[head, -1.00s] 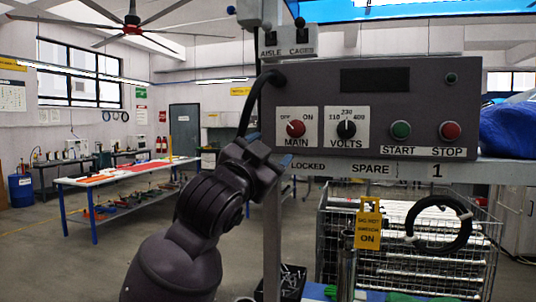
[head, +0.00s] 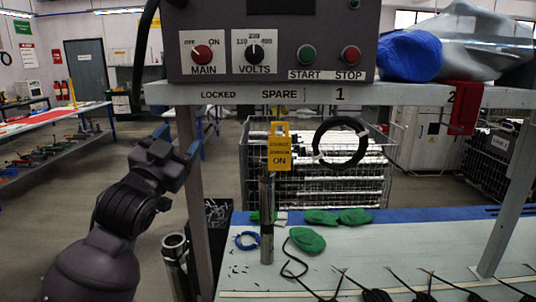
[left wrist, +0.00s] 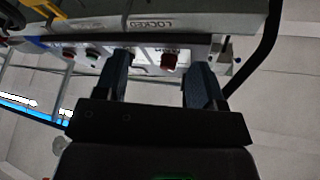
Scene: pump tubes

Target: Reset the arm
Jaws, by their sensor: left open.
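My left gripper (head: 174,142) is open and empty, below and left of the grey control box (head: 270,25) in the head view. In the left wrist view, the two blue fingers of my left gripper (left wrist: 158,78) stand wide apart. The red main knob (head: 203,54) shows on the box's front. The volts knob (head: 255,54), green start button (head: 306,55) and red stop button (head: 350,56) are to its right. A red knob (left wrist: 169,62) shows between the fingers in the left wrist view, with nothing gripped. My right gripper is in neither view.
A grey shelf beam (head: 300,94) and post (head: 195,200) stand close to my left gripper. A yellow tag (head: 279,150) and a black coil (head: 340,143) hang below. The bench (head: 350,265) holds a metal tube (head: 267,220), green cloths (head: 307,239) and cables.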

